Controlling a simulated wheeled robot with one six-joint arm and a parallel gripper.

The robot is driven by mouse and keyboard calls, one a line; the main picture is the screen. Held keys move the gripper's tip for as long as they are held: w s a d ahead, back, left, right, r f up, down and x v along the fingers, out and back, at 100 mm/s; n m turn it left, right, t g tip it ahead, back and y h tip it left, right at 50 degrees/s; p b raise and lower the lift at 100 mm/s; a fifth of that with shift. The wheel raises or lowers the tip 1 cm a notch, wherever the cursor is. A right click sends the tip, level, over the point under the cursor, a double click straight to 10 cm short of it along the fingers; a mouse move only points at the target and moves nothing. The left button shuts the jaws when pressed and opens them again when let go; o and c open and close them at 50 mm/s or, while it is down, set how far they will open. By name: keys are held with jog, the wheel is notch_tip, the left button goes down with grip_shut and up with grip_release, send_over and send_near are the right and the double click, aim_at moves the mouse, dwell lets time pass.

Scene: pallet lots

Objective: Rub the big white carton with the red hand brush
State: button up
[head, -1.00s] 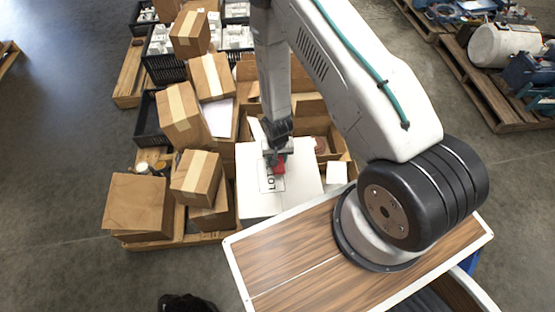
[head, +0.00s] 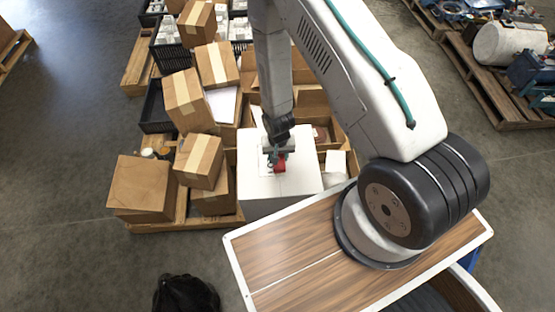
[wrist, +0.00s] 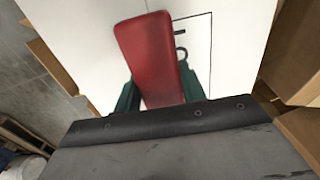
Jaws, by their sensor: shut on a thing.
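The big white carton (head: 255,196) stands at the near end of the loaded pallet in the head view. Its white top (wrist: 85,45) fills much of the wrist view and carries a thin printed outline. My gripper (head: 276,157) is over the carton's top. Its green fingers (wrist: 160,97) are shut on the red hand brush (wrist: 150,50); the brush also shows in the head view (head: 280,166). The brush's underside is hidden, so I cannot tell whether it touches the carton.
Brown cartons (head: 144,187) are stacked to the left of the white carton, some tilted. Open brown boxes (head: 312,105) stand behind it. A small white box (head: 336,163) is at its right. My wood-topped deck lies in front. A black object (head: 186,294) is on the floor.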

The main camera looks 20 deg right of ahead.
jog(key=shift+d+r, duration=0.1)
jog(key=shift+r, duration=2.6)
